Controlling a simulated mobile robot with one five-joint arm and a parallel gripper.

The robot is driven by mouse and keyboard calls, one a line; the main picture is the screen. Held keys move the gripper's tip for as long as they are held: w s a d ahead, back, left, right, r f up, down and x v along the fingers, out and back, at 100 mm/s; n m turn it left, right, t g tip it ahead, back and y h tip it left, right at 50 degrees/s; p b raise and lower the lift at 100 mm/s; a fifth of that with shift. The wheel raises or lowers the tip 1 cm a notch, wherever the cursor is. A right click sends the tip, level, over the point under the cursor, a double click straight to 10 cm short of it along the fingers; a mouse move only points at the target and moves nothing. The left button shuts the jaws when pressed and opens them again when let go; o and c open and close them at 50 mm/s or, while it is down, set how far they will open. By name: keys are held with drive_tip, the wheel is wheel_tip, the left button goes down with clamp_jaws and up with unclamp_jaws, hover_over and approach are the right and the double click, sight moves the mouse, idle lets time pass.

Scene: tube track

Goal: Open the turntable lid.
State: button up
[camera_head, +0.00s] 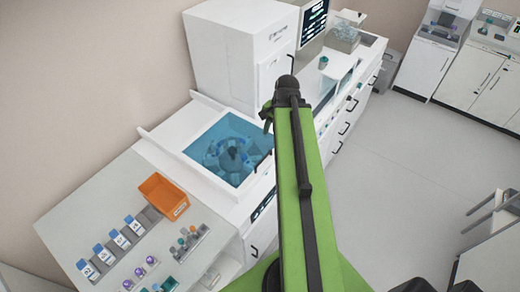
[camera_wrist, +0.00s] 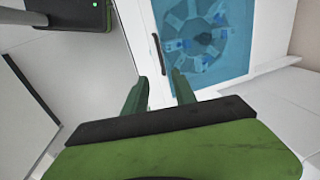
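The turntable lid is a see-through blue pane (camera_head: 222,137) in a white frame, lying over the opening of the white machine. The round turntable with its slots shows through it. The lid also shows in the wrist view (camera_wrist: 232,62). A thin black handle (camera_wrist: 157,52) is on the white edge beside the pane. My gripper (camera_wrist: 160,76) is open and empty, with its two green fingers apart and pointing toward the handle. In the picture the handle lies just beyond the gap between the fingertips; I see no contact. In the head view my green arm hides most of the gripper.
An orange bin (camera_head: 164,196), a rack of blue-capped bottles (camera_head: 117,236) and a tube rack (camera_head: 190,241) stand on the left bench. A tall white cabinet (camera_head: 236,62) stands behind the lid.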

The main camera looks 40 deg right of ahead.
sight(263, 159)
drive_tip(key=w+f+b, duration=0.1)
drive_tip(key=f+b, duration=0.4)
drive_tip(key=w+f+b, duration=0.1)
drive_tip(key=f+b, duration=0.5)
drive_tip(key=w+a+f+b, duration=0.1)
drive_tip(key=f+b, duration=0.4)
drive_tip(key=f, duration=0.1)
drive_tip(key=shift+w+f+b, duration=0.1)
drive_tip(key=shift+b, duration=0.3)
clamp_jaws()
idle(0.4)
